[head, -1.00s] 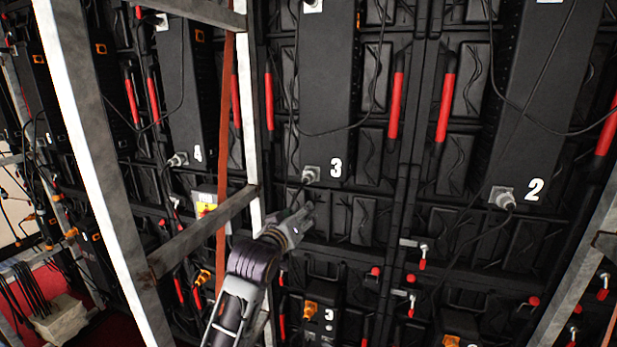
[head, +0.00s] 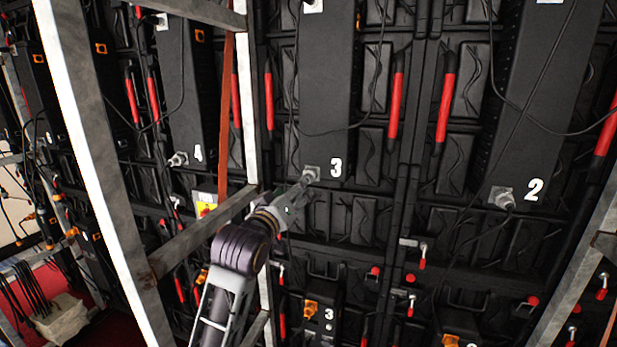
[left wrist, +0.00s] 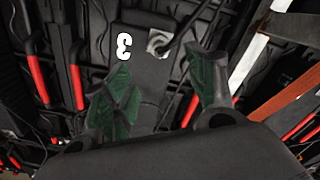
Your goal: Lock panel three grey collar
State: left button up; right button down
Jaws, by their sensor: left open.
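Panel three (head: 330,100) is a tall black box with a white 3 near its lower end. Its grey collar (head: 311,172) is at the bottom edge, left of the 3, partly covered by my left gripper (head: 303,184). In the left wrist view the collar (left wrist: 158,43) shows with a dark cable leaving it. My left gripper (left wrist: 165,90) is open there, its green-padded fingers apart. The collar lies beyond the fingertips, between them in the picture; no contact shows. My right gripper is not in view.
A grey metal frame post (head: 100,170) and a crossbar (head: 205,232) stand left of my left arm. Panels 4 (head: 190,90) and 2 (head: 545,100) have similar grey collars. A loose cable (head: 375,80) hangs across panel three. Red handles (head: 396,105) line the wall.

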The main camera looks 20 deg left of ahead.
aim_at(309, 176)
pick_arm(q)
jog(key=shift+w+d+p, duration=0.2)
jog(key=shift+w+p, duration=1.45)
jog(key=shift+w, duration=4.85)
jog(key=shift+c, duration=0.5)
jog(key=c, duration=0.9)
jog(key=shift+c, duration=0.2)
jog(key=shift+m, duration=0.4)
jog(key=m, duration=0.8)
jog(key=shift+d, duration=0.1)
